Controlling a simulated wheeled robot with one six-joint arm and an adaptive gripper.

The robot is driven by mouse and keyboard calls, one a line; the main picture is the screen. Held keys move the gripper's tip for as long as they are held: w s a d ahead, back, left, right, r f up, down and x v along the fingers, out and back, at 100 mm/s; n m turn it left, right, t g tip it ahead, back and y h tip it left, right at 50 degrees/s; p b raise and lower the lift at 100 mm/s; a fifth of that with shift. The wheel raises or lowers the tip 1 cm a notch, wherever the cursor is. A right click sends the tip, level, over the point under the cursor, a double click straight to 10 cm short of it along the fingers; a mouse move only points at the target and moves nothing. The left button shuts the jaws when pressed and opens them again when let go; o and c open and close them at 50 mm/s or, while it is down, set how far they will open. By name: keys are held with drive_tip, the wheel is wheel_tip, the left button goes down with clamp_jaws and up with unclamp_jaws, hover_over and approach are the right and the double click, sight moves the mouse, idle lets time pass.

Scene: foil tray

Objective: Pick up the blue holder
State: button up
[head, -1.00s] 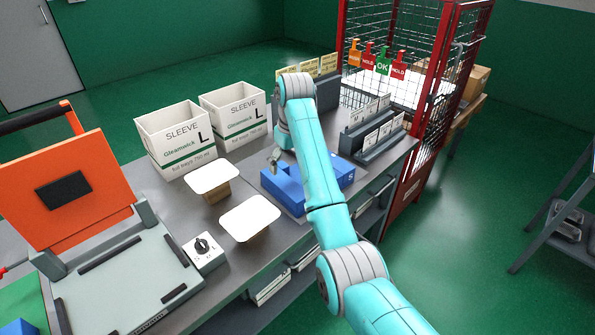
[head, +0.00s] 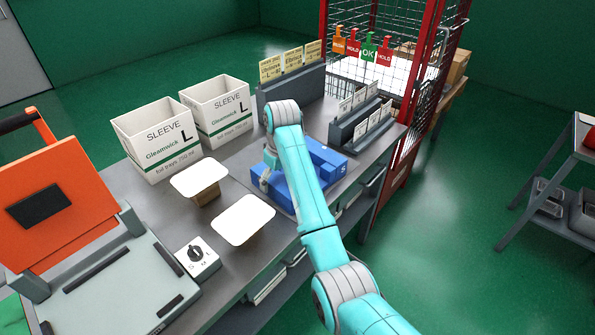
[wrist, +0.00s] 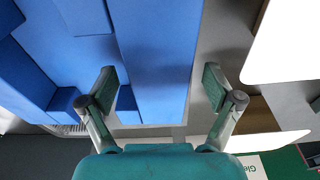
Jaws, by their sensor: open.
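The blue holder (head: 327,164) stands on the grey bench, marked with a white S at its right end and partly hidden behind my arm. My gripper (head: 265,178) is at the holder's left end in the head view; its fingers are small there and partly hidden. In the wrist view my gripper (wrist: 160,84) is open and empty, with its fingers apart. A long blue section of the holder (wrist: 158,60) lies between the fingers in that picture. More of the holder spreads to the left, beneath the left finger. I cannot tell whether a finger touches it.
Two white sleeve boxes (head: 156,140) (head: 217,108) stand behind and left. Two white-topped stands (head: 200,178) (head: 243,219) are left of the holder. A dark card rack (head: 360,125) is behind it. An orange-lidded machine (head: 45,205) and a knob box (head: 197,258) are at left.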

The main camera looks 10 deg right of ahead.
drive_tip(key=shift+w+a+f, duration=0.1)
drive_tip(key=shift+w+f, duration=0.05)
drive_tip(key=shift+f, duration=0.8)
clamp_jaws()
drive_tip(key=shift+r, duration=0.15)
